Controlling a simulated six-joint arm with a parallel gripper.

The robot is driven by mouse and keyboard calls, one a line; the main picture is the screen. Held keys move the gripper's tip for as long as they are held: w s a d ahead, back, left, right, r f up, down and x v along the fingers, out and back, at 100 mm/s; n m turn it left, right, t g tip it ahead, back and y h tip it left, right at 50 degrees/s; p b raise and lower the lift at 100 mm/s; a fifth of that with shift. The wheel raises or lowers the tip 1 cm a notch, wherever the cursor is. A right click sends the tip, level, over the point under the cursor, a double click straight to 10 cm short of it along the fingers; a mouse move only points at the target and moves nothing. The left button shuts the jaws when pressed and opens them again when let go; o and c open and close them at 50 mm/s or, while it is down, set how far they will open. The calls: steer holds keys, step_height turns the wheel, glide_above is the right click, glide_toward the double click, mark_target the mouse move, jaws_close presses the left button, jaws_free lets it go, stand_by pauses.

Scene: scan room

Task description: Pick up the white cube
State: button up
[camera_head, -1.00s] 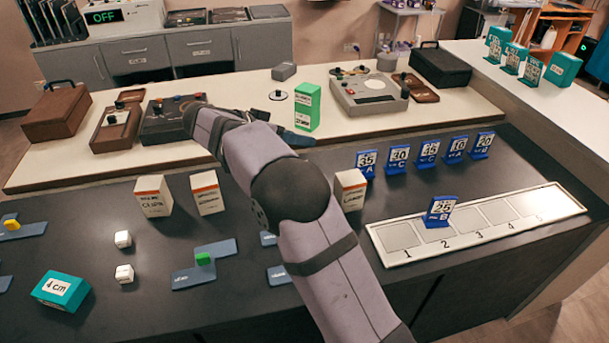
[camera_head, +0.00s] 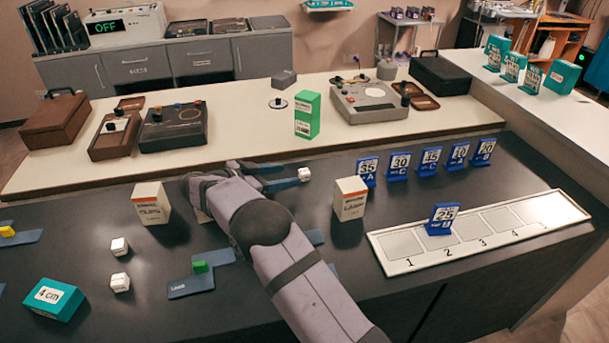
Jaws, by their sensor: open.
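Two more white cubes stand on the counter at the left, an upper one (camera_head: 119,247) and a lower one (camera_head: 120,282), both well away from my gripper.
My arm partly hides blue plates, one with a green cube (camera_head: 200,267). A numbered white tray (camera_head: 400,265) lies right. Blue number stands (camera_head: 398,167) line the back right.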

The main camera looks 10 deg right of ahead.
mark_target(302, 172)
steer(key=shift+p+x, duration=0.65)
steer(key=shift+x, duration=1)
steer(key=shift+p+x, duration=0.65)
steer(key=shift+x, duration=1.4)
steer(key=shift+w+a, duration=0.15)
steer(key=c, duration=1.1)
